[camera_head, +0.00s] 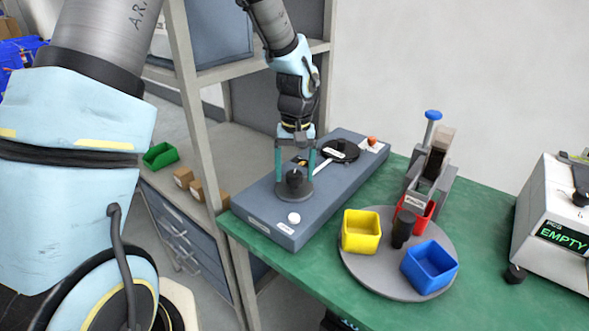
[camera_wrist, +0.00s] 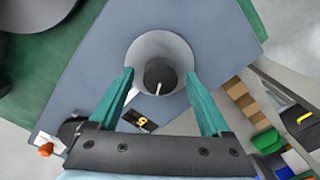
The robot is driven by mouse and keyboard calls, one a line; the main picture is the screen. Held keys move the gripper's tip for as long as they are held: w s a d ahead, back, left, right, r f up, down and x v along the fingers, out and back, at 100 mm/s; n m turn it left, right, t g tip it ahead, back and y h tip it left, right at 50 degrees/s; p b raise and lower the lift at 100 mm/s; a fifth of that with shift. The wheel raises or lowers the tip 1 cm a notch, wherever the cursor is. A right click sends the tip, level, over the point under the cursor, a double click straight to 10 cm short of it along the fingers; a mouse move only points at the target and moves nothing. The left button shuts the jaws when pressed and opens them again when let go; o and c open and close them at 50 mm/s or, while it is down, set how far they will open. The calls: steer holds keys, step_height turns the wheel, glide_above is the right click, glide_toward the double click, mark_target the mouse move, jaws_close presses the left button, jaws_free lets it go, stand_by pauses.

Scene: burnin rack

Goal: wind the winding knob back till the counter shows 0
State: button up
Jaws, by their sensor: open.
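The winding knob (camera_head: 294,179) is a dark, short cylinder on a round grey base, on top of a long blue-grey box. In the wrist view the knob (camera_wrist: 160,78) has a white line on its top. The counter (camera_wrist: 140,121) is a small black window beside the knob's base, with a yellow digit that looks like a 5. My gripper (camera_head: 294,177) is open and points down over the knob, with a teal finger on either side. In the wrist view the fingertips (camera_wrist: 160,74) stand apart around the knob, with no clear contact.
The blue-grey box (camera_head: 262,213) lies on a green table (camera_head: 480,225). It also bears a black disc (camera_head: 340,150), an orange-red knob and a white button (camera_head: 294,218). A turntable (camera_head: 370,272) with yellow and blue bins stands at right. A shelf post (camera_head: 190,100) rises at left.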

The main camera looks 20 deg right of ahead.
jaws_close()
stand_by(0.7)
